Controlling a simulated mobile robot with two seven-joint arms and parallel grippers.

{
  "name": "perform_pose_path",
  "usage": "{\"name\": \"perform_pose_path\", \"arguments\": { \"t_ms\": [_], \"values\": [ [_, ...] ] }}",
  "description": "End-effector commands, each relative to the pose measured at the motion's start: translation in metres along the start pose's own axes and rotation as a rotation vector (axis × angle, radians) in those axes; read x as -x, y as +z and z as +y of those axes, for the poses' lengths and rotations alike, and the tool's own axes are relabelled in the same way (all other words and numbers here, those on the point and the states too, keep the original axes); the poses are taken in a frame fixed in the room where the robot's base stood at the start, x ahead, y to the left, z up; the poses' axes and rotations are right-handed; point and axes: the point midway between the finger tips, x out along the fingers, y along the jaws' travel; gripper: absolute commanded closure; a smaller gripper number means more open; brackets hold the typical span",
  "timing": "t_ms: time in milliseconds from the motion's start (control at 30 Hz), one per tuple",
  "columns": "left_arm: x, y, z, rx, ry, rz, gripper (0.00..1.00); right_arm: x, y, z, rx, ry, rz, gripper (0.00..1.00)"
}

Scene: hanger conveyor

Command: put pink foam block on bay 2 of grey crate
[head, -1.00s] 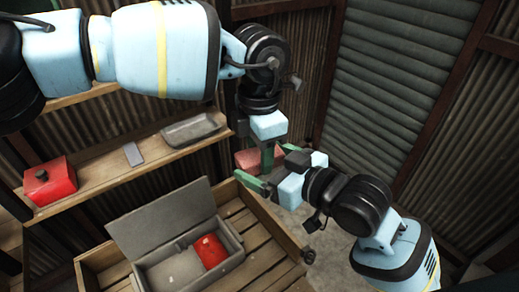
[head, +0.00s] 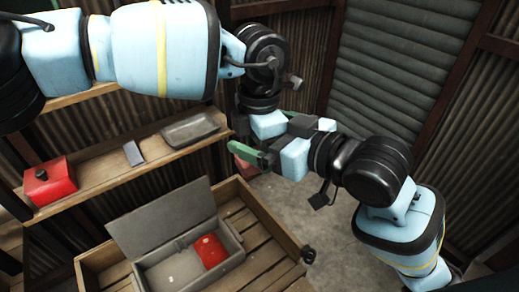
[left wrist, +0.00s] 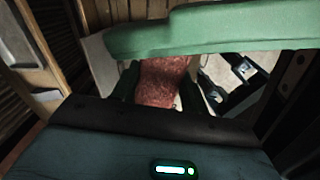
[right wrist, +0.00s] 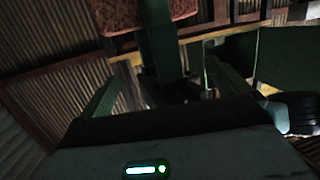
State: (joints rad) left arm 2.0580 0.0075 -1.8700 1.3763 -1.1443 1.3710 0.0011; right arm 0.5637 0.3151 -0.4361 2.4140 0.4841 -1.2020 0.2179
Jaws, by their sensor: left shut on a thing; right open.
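The pink foam block (left wrist: 160,78) is between my left gripper's fingers (left wrist: 157,96), which are shut on it. In the head view the block (head: 244,165) is mostly hidden behind my right gripper (head: 272,138). My right gripper is open and empty, close in front of my left gripper; whether they touch cannot be told. Its green finger crosses the top of the left wrist view. In the right wrist view the block (right wrist: 125,14) shows at the top edge. The grey crate (head: 150,284) is at lower centre with its lid raised; a red object (head: 210,251) lies in its right compartment.
The crate stands in a slatted wooden box (head: 268,209). A wooden shelf (head: 104,180) behind it holds a red container (head: 50,183), a small grey block (head: 133,154) and a grey tray (head: 190,130). A ribbed wall and shutter (head: 395,75) stand at the back right.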

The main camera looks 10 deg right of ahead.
Motion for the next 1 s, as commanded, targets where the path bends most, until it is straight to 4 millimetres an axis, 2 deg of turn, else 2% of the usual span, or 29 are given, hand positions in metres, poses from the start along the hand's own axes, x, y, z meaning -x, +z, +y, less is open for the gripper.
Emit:
{"name": "perform_pose_path", "arguments": {
  "t_ms": [33,200,467,667,833,1000],
  "values": [
    [0.0,0.0,0.0,0.0,0.0,0.0,0.8,0.002,-0.008,0.0,0.002,0.0,0.004,0.0],
    [0.0,0.0,0.0,0.0,0.0,0.0,0.8,0.004,-0.023,0.0,0.0,0.0,0.002,0.0],
    [0.0,0.0,0.0,0.0,0.0,0.0,0.8,0.005,-0.027,0.0,-0.001,0.0,-0.001,0.0],
    [0.0,0.0,0.0,0.0,0.0,0.0,0.8,0.003,-0.022,-0.002,0.058,-0.004,0.033,0.0],
    [0.0,0.0,0.0,0.0,0.0,0.0,0.8,0.001,-0.014,-0.005,0.198,0.009,0.107,0.0],
    [0.0,0.0,0.0,0.0,0.0,0.0,0.8,-0.002,0.007,-0.004,0.108,0.069,0.206,0.0]
  ]
}}
